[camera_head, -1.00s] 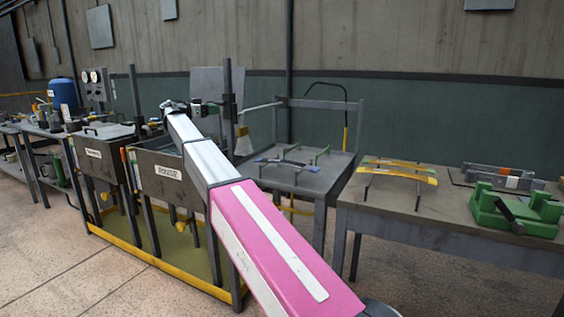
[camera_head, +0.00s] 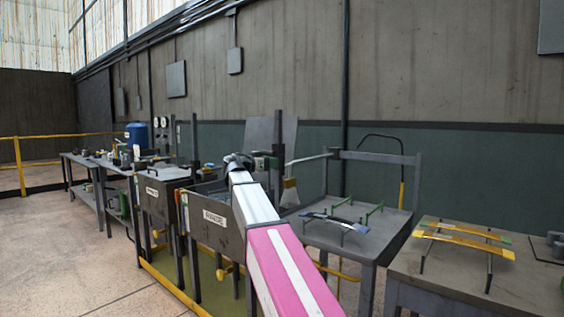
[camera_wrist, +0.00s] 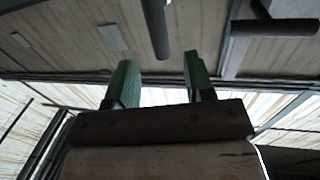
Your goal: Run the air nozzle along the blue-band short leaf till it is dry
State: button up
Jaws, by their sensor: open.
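A slim leaf with blue on it (camera_head: 333,221) lies across low supports on the grey table right of my arm in the head view. I take it for the blue-band short leaf; whether it is wet I cannot tell. A black hose curves over that table's back frame and ends in a yellow piece (camera_head: 402,194), perhaps the air nozzle, hanging at the frame's right post. My gripper (camera_wrist: 160,82) shows two green fingers apart with nothing between them in the wrist view. In the head view my arm's far end is by the dark tanks, left of the leaf, and the fingers are not clear.
Dark labelled tanks (camera_head: 212,216) stand left of my arm in a yellow-edged frame. A dark upright post (camera_head: 278,150) rises near my arm's end. Yellow-marked leaves (camera_head: 465,243) rest on the right-hand table. Open floor lies at the left.

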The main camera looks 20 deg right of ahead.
aim_at(286, 165)
jog(key=x, duration=0.8)
jog(key=shift+w+d, duration=0.1)
jog(key=shift+d, duration=0.1)
grip_shut()
